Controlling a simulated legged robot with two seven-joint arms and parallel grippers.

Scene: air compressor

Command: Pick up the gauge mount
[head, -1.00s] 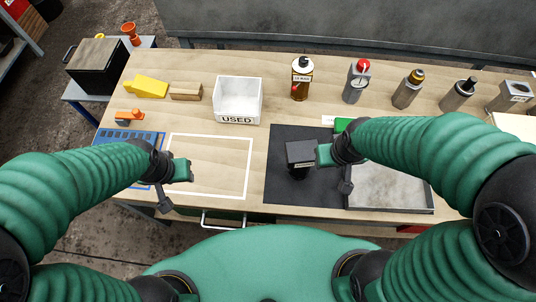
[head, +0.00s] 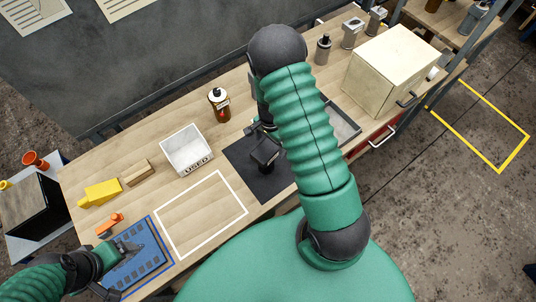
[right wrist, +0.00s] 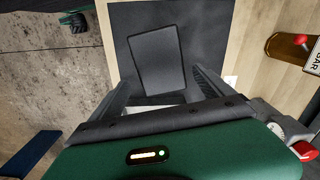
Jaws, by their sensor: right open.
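A black block-topped piece (head: 265,153), which looks like the gauge mount, stands on the dark mat (head: 240,157) in the head view. In the right wrist view its dark rectangular top (right wrist: 156,58) lies ahead of and between the fingers. My right gripper (head: 260,127) is open and empty, close to the piece on its far side in the head view; its arm partly hides it. Its two fingers (right wrist: 160,78) are spread wide in the right wrist view. My left gripper (head: 125,250) is over the blue tray (head: 150,262); its jaw opening is not clear.
A white USED bin (head: 187,150), brown bottle (head: 219,104), yellow piece (head: 100,193) and wooden block (head: 137,173) stand on the bench. A metal tray (head: 343,124) and cream box (head: 388,72) are to the right. The white-outlined area (head: 200,215) is clear.

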